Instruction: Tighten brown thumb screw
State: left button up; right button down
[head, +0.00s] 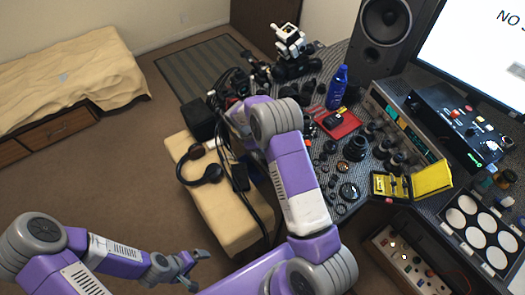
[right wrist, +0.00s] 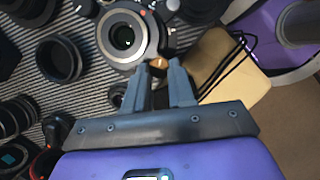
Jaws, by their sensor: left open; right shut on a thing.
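In the right wrist view the brown thumb screw (right wrist: 158,62) is a small orange-brown piece at the tips of my right gripper (right wrist: 158,72). The right gripper is shut on it, just beside the silver ring of a lens mount or camera body (right wrist: 122,36). I cannot tell how deep the screw sits. In the head view my right arm hides the right gripper and the screw. My left gripper (head: 181,270) is open and empty, low over the floor at the lower left, away from the table.
The patterned table holds many loose lens rings (head: 348,191), a red tray (head: 338,123), a blue bottle (head: 337,87) and a yellow case (head: 432,177). Headphones (head: 203,174) lie on a cream bench (head: 222,215). A black ring (right wrist: 62,58) lies left of the right gripper. The floor at left is clear.

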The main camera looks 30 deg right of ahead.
jog(key=shift+m+g, duration=0.3)
jog(key=shift+m, duration=0.4)
jog(key=c, duration=0.9)
grip_release()
jog(key=shift+c, duration=0.2)
jog(key=shift+d, duration=0.1)
